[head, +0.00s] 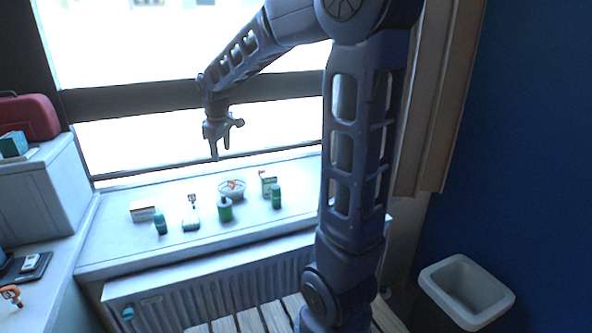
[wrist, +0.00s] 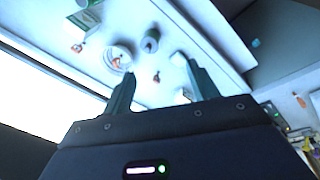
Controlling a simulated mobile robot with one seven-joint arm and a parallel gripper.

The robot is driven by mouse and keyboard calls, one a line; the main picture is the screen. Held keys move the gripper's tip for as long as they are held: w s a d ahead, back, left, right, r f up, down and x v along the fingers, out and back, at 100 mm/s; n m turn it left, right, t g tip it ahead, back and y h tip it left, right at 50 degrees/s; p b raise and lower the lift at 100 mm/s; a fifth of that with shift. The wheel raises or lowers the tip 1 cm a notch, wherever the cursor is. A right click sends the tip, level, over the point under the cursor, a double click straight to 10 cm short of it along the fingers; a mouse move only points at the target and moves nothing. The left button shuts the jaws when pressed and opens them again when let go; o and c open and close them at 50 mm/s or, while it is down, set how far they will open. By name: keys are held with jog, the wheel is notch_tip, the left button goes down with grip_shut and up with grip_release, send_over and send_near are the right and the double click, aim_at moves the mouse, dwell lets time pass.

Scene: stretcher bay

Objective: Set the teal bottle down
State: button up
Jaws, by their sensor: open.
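My gripper (head: 224,141) is raised in front of the window, above the white sill, with its fingers apart. In the wrist view my gripper (wrist: 160,80) also shows spread fingers with nothing held between them. A small teal bottle (head: 160,224) stands on the sill toward the left, below and left of my gripper. Two greener bottles also stand there: one (head: 225,210) near the middle and one (head: 276,198) at the right. I cannot tell for certain which bottle the task names. In the wrist view one green bottle (wrist: 150,42) shows beyond the fingers.
The sill (head: 110,257) also bears a small box (head: 143,210), a white bowl (head: 232,194) with something orange, a green-and-white box (head: 268,184) and a white-and-orange item (head: 191,221). A radiator (head: 240,300) is below. A white bin (head: 467,290) stands right. The sill's front left is bare.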

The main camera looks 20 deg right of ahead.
jog(key=s+d+m+t, duration=0.1)
jog(key=s+d+m, duration=0.4)
jog(key=s+d, duration=0.3)
jog(key=s+d+m+t, duration=0.1)
jog(key=s+d+m, duration=0.4)
jog(key=s, duration=1)
jog(key=d, duration=0.2)
jog(key=shift+s+d+r, duration=0.2)
jog(key=shift+s+d, duration=0.05)
jog(key=shift+d, duration=0.15)
